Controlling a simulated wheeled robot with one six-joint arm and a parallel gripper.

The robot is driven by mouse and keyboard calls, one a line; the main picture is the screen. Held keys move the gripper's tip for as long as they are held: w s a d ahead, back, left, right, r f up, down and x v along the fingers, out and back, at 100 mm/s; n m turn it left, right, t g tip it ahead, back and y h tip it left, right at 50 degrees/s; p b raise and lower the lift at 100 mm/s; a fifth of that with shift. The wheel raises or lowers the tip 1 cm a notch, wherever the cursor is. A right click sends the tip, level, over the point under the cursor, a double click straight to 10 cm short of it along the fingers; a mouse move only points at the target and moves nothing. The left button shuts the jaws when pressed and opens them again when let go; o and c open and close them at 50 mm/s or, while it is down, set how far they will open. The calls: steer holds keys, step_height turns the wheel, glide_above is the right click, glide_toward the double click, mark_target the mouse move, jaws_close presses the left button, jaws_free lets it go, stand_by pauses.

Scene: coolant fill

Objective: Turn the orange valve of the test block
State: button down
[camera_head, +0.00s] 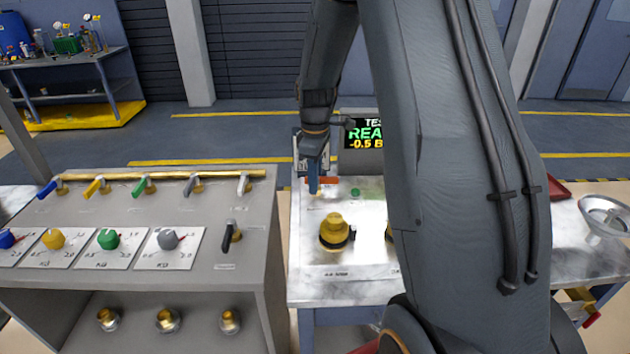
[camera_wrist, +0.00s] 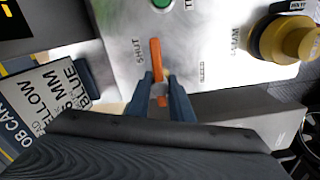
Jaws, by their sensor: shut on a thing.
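The orange valve (camera_wrist: 156,62) is a slim lever on the pale top of the test block (camera_wrist: 115,15). In the wrist view it stands nearly upright in the picture, beside the word SHUT. My gripper (camera_wrist: 160,90) is shut on its lower part, with one blue-grey finger on each side. In the head view my gripper (camera_head: 314,187) is at the valve (camera_head: 328,181), which shows as a short orange bar to the right of the fingers. The fingers and wrist hide part of the lever there.
A yellow-and-black fitting (camera_head: 334,231) and a green button (camera_head: 354,192) are near the valve. A display (camera_head: 365,134) reading -0.5 B stands behind, partly hidden by my arm. A grey panel (camera_head: 225,270) with coloured levers and knobs stands left. A job card (camera_wrist: 40,100) shows left in the wrist view.

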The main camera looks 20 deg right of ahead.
steer(key=m, duration=0.3)
steer(key=shift+m, duration=0.4)
steer(key=m, duration=0.4)
steer(key=shift+m+p, duration=0.3)
steer(key=shift+p, duration=0.1)
steer(key=m, duration=0.4)
steer(key=shift+w+r, duration=0.1)
steer(key=shift+d+m, duration=0.1)
steer(key=shift+m, duration=2.2)
steer(key=c, duration=1.6)
jaws_free()
steer(key=shift+r+b, duration=0.95)
steer(key=shift+r, duration=2.95)
